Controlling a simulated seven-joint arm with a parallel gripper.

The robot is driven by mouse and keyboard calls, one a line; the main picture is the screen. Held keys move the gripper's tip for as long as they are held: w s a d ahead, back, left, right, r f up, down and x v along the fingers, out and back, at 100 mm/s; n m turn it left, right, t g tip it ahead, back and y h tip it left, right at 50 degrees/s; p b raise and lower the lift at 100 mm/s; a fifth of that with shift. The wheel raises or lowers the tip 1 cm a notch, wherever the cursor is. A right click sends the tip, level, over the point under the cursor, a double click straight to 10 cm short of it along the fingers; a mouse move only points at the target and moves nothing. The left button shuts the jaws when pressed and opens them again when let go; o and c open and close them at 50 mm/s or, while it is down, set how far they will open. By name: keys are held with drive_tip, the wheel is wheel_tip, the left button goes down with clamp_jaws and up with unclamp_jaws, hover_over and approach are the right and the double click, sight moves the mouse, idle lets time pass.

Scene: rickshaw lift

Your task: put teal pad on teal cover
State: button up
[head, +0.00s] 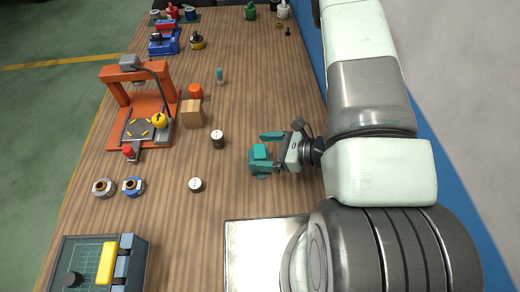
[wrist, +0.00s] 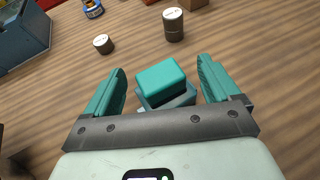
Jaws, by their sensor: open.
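A bright teal block (wrist: 161,75), which looks like the teal pad, sits on top of a wider grey-teal piece (wrist: 178,101), which may be the teal cover. The block (head: 260,152) and the darker teal piece under it (head: 256,166) also show on the table in the head view. My gripper (head: 267,152) is open, its teal fingers on either side of the block. In the wrist view, gaps show between the block and both fingers (wrist: 162,67). The lower part of the stack is partly hidden behind the gripper's palm.
Small cylinders (head: 218,139) (head: 196,185) stand to the left of the block. A cardboard box (head: 192,114), an orange press-like frame (head: 140,105) and a box with a green mat (head: 92,265) lie farther left. A metal tray (head: 255,255) lies toward the bottom. Table around the stack is clear.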

drive_tip(key=shift+v, duration=1)
wheel_tip(320, 180, up, 6)
wheel_tip(320, 180, up, 18)
drive_tip(key=n+g+h, duration=0.2)
drive_tip(key=n+g, duration=0.5)
drive_tip(key=n, duration=0.6)
hover_over(258, 158)
drive_tip(key=s+a, duration=0.1)
drive_tip(key=s, duration=0.4)
drive_tip(key=s+d+r+n+t+h, duration=0.2)
drive_tip(key=d+r+n+t+h, duration=0.1)
drive_tip(key=r, duration=0.4)
drive_tip(key=s+d+r+n+t+h, duration=0.3)
drive_tip(key=d+r+n+t+h, duration=0.1)
drive_tip(key=d+r+n+h, duration=0.2)
drive_tip(key=shift+s+d+r+n+t+h, duration=0.3)
drive_tip(key=shift+r+n+h, duration=0.1)
drive_tip(key=shift+r+h, duration=0.45)
